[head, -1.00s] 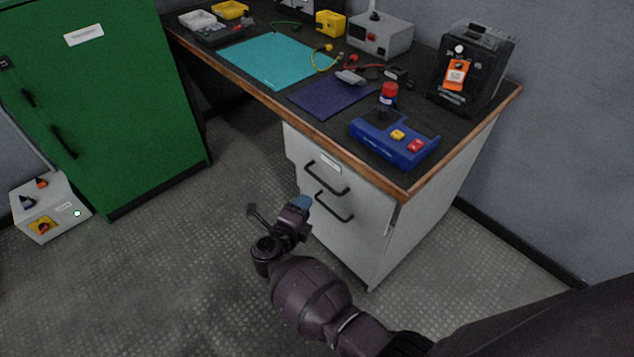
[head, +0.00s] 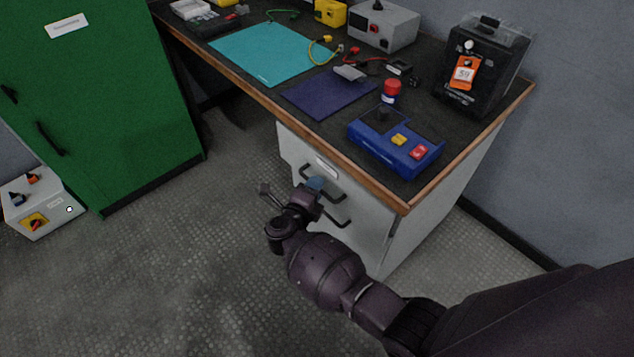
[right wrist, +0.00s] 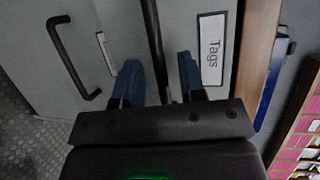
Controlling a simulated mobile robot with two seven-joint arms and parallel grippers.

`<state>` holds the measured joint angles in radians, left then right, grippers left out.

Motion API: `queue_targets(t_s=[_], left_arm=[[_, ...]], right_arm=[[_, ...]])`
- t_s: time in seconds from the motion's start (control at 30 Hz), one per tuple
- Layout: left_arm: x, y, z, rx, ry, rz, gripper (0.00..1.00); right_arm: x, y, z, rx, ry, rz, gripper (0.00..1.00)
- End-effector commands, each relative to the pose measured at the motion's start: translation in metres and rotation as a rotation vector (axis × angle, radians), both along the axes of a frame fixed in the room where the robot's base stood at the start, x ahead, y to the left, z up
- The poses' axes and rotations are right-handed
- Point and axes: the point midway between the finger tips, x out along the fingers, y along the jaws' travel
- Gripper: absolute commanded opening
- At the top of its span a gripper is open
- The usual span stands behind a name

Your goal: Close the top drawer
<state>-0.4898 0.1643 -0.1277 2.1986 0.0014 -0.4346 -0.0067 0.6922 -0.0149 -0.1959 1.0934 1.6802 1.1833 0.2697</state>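The top drawer (head: 291,150) is the upper of two light grey fronts under the near end of the desk. Its front appears to stand out slightly from the one below. My right gripper (head: 316,184) is at this handle in the head view. In the right wrist view its two blue fingertips (right wrist: 162,76) are spread apart, one on each side of the handle. Contact with the handle cannot be told. My left gripper is not in view.
The lower drawer's handle (head: 340,222) is just below my gripper; it also shows in the right wrist view (right wrist: 70,55). A blue device (head: 385,148) sits on the desktop near its wooden edge (head: 330,153). A green cabinet (head: 110,110) stands left. The floor between is clear.

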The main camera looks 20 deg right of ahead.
Motion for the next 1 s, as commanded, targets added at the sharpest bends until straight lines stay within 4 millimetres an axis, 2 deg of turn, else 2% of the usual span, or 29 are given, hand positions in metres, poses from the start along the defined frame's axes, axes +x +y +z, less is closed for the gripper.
queue_targets(t_s=[0.37,0.4,0.63,0.87,1.0], left_arm=[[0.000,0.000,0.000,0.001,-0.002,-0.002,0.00],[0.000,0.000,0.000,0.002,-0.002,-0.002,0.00],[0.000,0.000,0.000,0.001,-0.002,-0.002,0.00],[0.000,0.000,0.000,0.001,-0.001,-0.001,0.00],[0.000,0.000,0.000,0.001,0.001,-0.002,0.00]], right_arm=[[0.001,-0.002,-0.001,-0.001,-0.001,0.000,0.37],[0.001,-0.002,-0.001,-0.001,-0.001,0.000,0.36],[0.001,-0.002,-0.001,-0.001,-0.001,0.000,0.01],[0.001,-0.002,-0.001,0.000,0.000,0.000,0.00],[0.005,-0.013,-0.001,-0.001,0.000,-0.003,0.00]])
